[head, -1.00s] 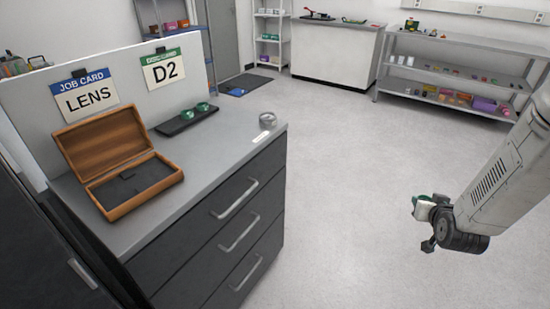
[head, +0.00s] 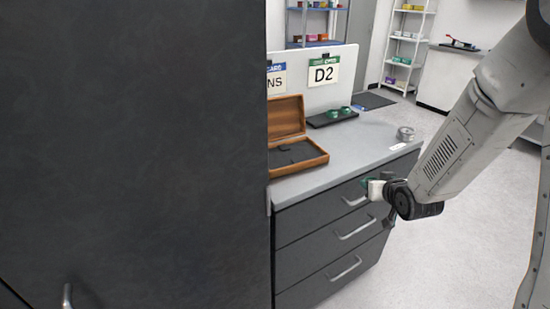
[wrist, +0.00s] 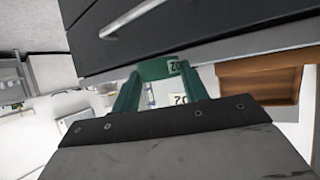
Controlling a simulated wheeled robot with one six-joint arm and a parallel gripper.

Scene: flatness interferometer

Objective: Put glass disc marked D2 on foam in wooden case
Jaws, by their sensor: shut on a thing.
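The open wooden case (head: 322,160) stands on the grey counter, its lid raised at the back and dark foam (head: 292,154) inside. No disc shows on the foam. My gripper (head: 368,187) is in front of the drawers, right of the case and below the counter top in the picture. The disc's glass is hard to see. The case also shows in the wrist view (wrist: 250,82), at the right.
A dark cabinet (head: 130,150) fills the left of the head view. On the counter (head: 365,145), a black tray (head: 322,121) holds two green-rimmed pieces, and a grey round piece (head: 405,133) stands near the right end. A D2 card (head: 324,73) hangs behind. Drawer handles (head: 355,230) jut out.

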